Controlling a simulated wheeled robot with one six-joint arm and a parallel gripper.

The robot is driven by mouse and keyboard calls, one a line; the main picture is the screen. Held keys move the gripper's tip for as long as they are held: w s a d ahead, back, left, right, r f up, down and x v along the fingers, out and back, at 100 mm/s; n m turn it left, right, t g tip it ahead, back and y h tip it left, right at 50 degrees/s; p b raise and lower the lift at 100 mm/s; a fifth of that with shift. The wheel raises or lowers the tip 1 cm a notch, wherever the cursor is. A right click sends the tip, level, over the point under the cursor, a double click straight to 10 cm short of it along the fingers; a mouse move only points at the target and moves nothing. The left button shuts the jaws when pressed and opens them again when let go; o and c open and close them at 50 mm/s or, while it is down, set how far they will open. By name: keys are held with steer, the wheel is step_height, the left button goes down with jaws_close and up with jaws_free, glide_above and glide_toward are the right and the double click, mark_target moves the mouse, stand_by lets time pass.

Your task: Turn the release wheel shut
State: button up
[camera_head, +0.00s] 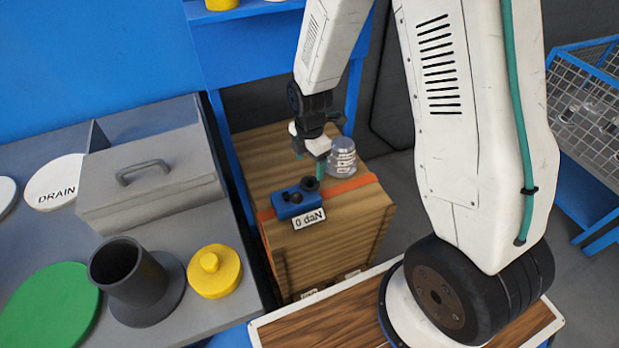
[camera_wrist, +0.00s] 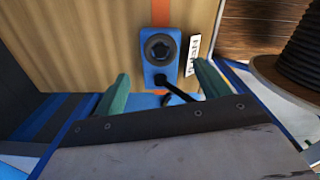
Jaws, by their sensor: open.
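A blue tensioner block (camera_head: 298,203) sits on an orange strap on the wooden crate, with a white "0 daN" label (camera_head: 309,219) beside it. A round black wheel (camera_wrist: 160,47) is on the block's face, and a black lever (camera_wrist: 177,89) sticks out from its end in the wrist view. In the head view a black knob (camera_head: 310,184) shows at the block's upper right. My gripper (camera_head: 309,165) is open and empty, close above the block. In the wrist view the green fingers of my gripper (camera_wrist: 163,73) stand apart, on either side of the block's near end; contact cannot be told.
To the left, a grey bench holds a lidded box (camera_head: 150,185), a black flanged tube (camera_head: 135,280) and a yellow knob (camera_head: 214,271). A blue mesh rack (camera_head: 590,110) is at right.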

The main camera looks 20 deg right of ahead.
mark_target(309, 182)
step_height(309, 182, down, 7)
steer(key=shift+f, duration=0.1)
stand_by(0.3)
steer(key=c, duration=1)
